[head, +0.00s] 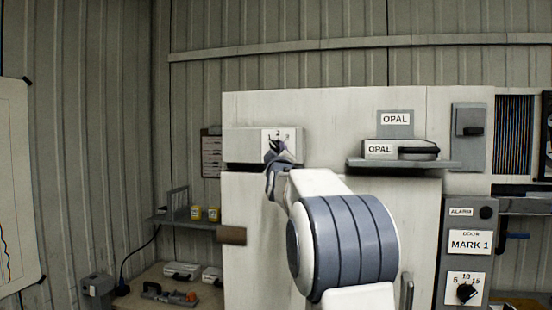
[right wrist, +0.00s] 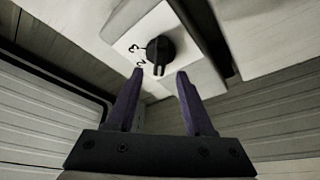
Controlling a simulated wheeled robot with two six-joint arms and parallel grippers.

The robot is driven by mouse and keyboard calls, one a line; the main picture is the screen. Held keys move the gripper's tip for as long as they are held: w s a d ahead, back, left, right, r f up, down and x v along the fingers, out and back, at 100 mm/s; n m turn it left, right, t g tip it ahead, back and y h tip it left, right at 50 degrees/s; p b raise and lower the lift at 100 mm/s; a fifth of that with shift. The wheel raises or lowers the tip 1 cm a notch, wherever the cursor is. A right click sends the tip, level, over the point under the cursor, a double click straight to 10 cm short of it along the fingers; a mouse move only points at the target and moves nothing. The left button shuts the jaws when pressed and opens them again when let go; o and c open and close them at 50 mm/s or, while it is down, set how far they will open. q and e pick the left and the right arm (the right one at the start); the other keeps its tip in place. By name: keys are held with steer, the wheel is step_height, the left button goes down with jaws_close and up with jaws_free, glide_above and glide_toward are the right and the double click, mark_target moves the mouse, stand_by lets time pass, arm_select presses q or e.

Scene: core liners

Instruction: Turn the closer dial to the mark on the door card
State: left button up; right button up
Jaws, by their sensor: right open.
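The door card (head: 469,242) at the right reads "MARK 1". The closer (head: 250,146) is a pale box at the top of the white door panel, with a white scale plate (head: 285,134) marked 1, 2, 3. Its black dial (right wrist: 160,49) shows in the right wrist view, with 2 and 3 readable to its left. The dial's ridge points down in that view, past the 2; no numeral is readable at its end. My right gripper (head: 276,154) is open just before the dial, which it partly hides in the head view. In the right wrist view the fingertips (right wrist: 160,72) are either side of the dial's lower end, apparently apart from it. My left gripper is out of view.
A shelf (head: 405,164) with an OPAL box juts out right of my arm. Another dial (head: 467,292) marked 5, 10, 15 sits below the door card. A small shelf with yellow items (head: 196,213) and a bench with tools (head: 168,293) stand at lower left.

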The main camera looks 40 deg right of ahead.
arm_select(q)
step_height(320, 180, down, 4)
steer(key=b, duration=0.3)
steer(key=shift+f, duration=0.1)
arm_select(e)
steer(key=v, duration=0.6)
steer(key=shift+s+a, duration=0.15)
steer(key=shift+s, duration=0.05)
steer(key=shift+f, duration=0.15)
